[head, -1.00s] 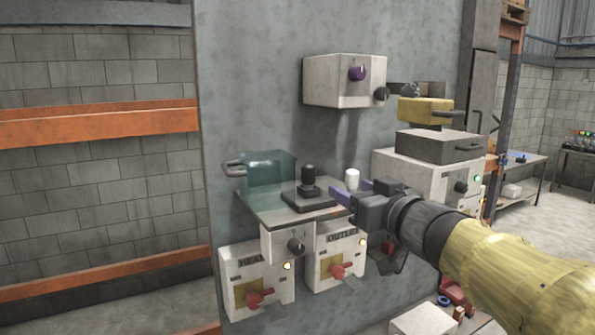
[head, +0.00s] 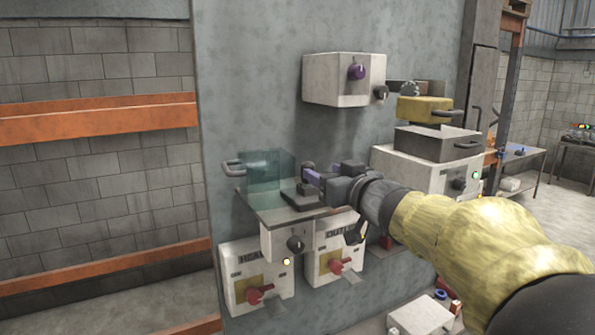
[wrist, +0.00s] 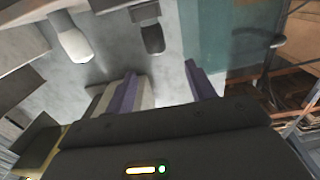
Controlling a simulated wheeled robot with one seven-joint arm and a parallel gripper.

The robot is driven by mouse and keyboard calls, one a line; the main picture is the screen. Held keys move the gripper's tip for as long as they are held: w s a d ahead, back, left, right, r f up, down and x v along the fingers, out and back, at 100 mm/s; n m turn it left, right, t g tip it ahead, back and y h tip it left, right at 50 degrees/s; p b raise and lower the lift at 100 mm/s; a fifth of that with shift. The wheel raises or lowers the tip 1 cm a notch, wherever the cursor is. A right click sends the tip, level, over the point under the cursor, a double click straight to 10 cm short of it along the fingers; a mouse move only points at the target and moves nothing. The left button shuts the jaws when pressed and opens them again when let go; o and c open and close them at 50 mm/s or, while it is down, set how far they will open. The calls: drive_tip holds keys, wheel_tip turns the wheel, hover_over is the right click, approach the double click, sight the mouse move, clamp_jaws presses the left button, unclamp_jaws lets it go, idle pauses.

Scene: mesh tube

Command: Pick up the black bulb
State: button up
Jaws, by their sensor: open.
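The black bulb (wrist: 152,38) shows in the wrist view, which looks upside down. It lies ahead of my gripper's fingers, in line with the gap between them. In the head view my gripper (head: 312,174) is at the bulb's place over the black base (head: 303,200) and hides most of the bulb. The purple fingers are apart and nothing is seen gripped between them. I cannot tell whether a finger touches the bulb.
A teal glass tank (head: 268,177) stands left of the base on the grey shelf (head: 268,212). A white bulb (wrist: 72,40) is beside the black one. A white box (head: 343,80) hangs on the wall above. A yellow block (head: 424,108) is at right.

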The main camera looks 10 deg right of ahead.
sight(312, 165)
drive_tip(key=x, duration=0.4)
drive_tip(key=shift+p, duration=0.35)
drive_tip(key=shift+s, duration=0.15)
drive_tip(key=p+x, duration=0.2)
drive_tip(key=x, duration=0.2)
drive_tip(key=shift+w+d+p, duration=0.2)
drive_tip(key=shift+w+p, duration=0.2)
drive_tip(key=shift+w+a+f, duration=0.1)
drive_tip(key=shift+w+f, duration=0.05)
drive_tip(key=shift+w, duration=0.15)
drive_tip(key=shift+s, duration=0.1)
